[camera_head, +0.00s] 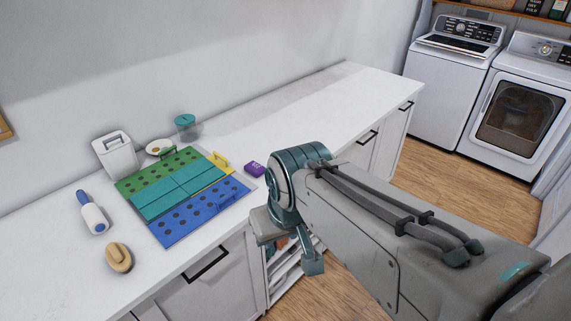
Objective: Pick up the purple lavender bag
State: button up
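The purple lavender bag (255,168) is a small purple packet with pale print. It lies on the white countertop (291,124), just right of a coloured folding board. My gripper (287,244) hangs from the wrist in front of the counter's front edge, nearer to the camera than the bag and lower in the picture. Its two fingers look spread apart, with nothing visibly held between them. It does not touch the bag.
The folding board (170,199) has green, teal and blue panels and a yellow handle. A white container (117,155), a teal-lidded jar (186,127), a white-and-blue bottle (93,216) and a wooden brush (118,257) stand or lie around it. The counter behind the bag is clear.

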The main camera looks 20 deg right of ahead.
aim_at(256, 170)
jog(key=z, duration=0.25)
jog(key=i, duration=0.5)
jog(key=u, duration=0.55)
jog(key=k, duration=1.25)
jog(key=i, duration=0.35)
jog(key=z, duration=0.7)
jog(key=i, duration=1.25)
jog(key=u, duration=0.55)
